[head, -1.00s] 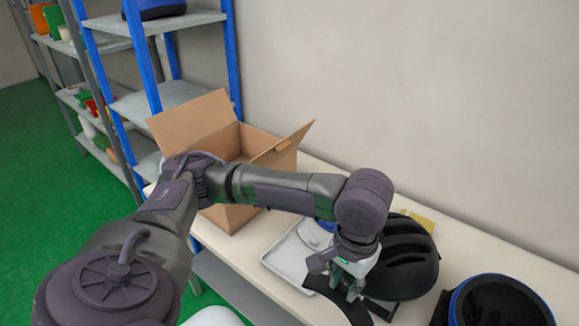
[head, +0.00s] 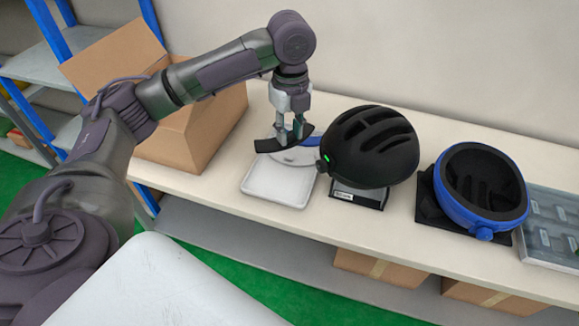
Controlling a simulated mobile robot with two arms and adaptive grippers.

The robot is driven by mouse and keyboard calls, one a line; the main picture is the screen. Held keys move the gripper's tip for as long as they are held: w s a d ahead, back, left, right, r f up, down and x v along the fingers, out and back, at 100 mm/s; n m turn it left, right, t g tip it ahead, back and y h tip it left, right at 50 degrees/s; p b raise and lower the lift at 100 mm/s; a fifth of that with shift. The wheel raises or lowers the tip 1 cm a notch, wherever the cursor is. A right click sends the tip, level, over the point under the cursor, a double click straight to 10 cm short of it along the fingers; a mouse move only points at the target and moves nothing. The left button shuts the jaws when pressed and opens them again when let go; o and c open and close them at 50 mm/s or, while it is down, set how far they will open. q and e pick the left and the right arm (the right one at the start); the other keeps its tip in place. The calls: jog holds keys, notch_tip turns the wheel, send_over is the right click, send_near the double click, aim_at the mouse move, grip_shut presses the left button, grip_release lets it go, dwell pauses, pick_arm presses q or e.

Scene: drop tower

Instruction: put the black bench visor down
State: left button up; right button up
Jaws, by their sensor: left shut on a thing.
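My left gripper (head: 291,138) is shut on the black bench visor (head: 266,146), a curved dark strip that sticks out to the left of the fingers. They are over the back part of the white tray (head: 278,187); I cannot tell whether the visor touches anything below it. A pale disc-like piece with a blue part (head: 297,156) shows in the tray, partly hidden by the gripper and visor. The black helmet (head: 372,148) sits just right of the tray on a dark stand (head: 358,195). My right gripper is not in view.
An open cardboard box (head: 195,130) stands left of the tray on the bench (head: 215,188). An upturned blue helmet (head: 480,190) is on a black base at right, beside a grey case (head: 555,230). Cartons (head: 385,272) sit below. Bare bench lies behind the helmets.

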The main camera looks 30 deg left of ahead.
pick_arm(q)
jog(key=a+m, duration=0.1)
jog(key=w+a+m, duration=0.1)
jog(key=m, duration=0.1)
jog(key=shift+f+m+b, duration=0.15)
jog(key=shift+m+b, duration=0.15)
jog(key=shift+b, duration=0.1)
jog(key=m, duration=0.2)
send_over(285, 184)
notch_tip(285, 184, down, 12)
jog(key=shift+f, duration=0.25)
notch_tip(285, 184, down, 5)
jog(key=shift+f+p, duration=0.1)
jog(key=shift+p, duration=0.3)
jog(key=shift+f, duration=0.1)
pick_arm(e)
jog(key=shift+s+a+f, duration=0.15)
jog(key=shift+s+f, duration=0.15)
pick_arm(q)
jog(key=shift+f, duration=0.15)
jog(key=o, duration=0.8)
